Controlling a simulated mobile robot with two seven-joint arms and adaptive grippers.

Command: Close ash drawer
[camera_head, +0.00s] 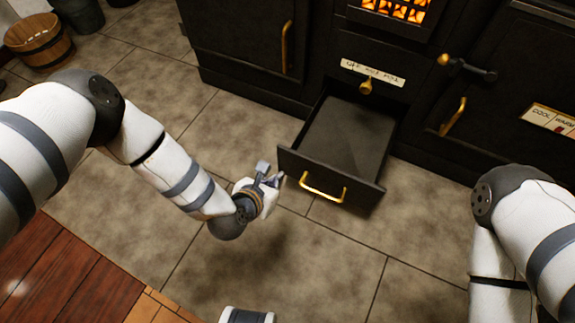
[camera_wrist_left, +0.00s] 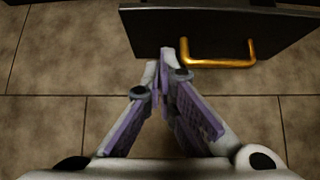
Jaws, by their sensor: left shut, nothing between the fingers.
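The ash drawer (camera_head: 345,140) is a black open-topped box that stands pulled out from the black stove, low over the floor. Its front carries a brass bar handle (camera_head: 323,188), which also shows in the left wrist view (camera_wrist_left: 218,62). My left gripper (camera_head: 275,177) is shut and empty, close to the left end of the drawer front. In the left wrist view its fingertips (camera_wrist_left: 172,55) meet just left of the handle, near the lower edge of the drawer front. I cannot tell whether they touch it. My right gripper is out of view.
The stove has a left door with a brass handle (camera_head: 286,46), a glowing grate (camera_head: 398,9) and a right door with a brass handle (camera_head: 452,117). A wooden bucket (camera_head: 39,41) stands at the far left. The tiled floor before the drawer is clear.

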